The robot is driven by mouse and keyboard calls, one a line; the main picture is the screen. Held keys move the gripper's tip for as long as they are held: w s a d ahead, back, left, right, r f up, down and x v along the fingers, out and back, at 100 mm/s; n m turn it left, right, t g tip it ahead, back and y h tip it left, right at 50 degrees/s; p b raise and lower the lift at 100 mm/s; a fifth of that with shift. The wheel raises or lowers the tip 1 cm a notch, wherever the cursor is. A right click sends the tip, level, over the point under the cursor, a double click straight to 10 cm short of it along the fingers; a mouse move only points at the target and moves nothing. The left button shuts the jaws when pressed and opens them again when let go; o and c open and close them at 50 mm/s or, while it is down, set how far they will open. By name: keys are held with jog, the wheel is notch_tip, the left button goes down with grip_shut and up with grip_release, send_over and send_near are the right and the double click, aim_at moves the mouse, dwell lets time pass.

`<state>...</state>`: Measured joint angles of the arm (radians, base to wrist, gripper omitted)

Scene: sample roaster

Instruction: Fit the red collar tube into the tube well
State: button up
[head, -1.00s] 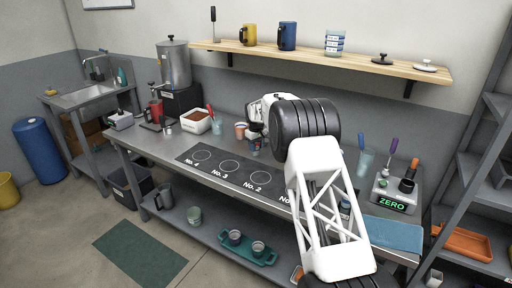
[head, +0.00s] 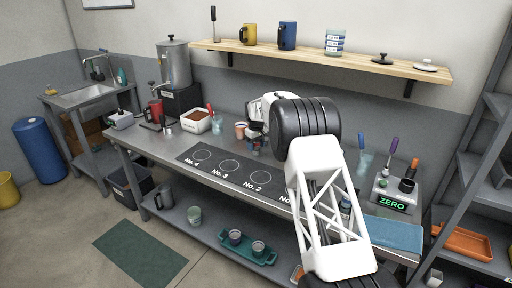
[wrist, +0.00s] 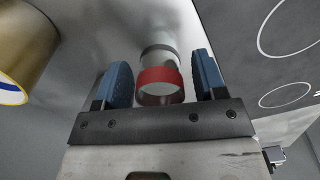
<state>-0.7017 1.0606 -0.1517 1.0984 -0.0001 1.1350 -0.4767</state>
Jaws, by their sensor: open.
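The red collar tube (wrist: 160,88) shows in the wrist view as a pale, clear tube with a wide red band and a grey ring at its far end. It stands between the two blue fingers of my gripper (wrist: 160,84), which are open, with a visible gap on each side. In the head view my gripper (head: 257,146) is low over the back of the steel counter, partly hidden by my arm. The tube is too small and covered there to make out clearly. I cannot pick out the tube well with certainty.
A grey device with a green ZERO display (head: 394,202) stands at the counter's right, beside a blue mat (head: 393,235). A dark strip with numbered circles (head: 230,172) lies in front. A white-and-brown cup (head: 240,129) is just left of my gripper. A gold cylinder (wrist: 25,50) is close in the wrist view.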

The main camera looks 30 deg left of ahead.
notch_tip(320, 180, up, 12)
jog(key=shift+f, duration=0.2)
dwell(0.4)
dwell(0.4)
dwell(0.4)
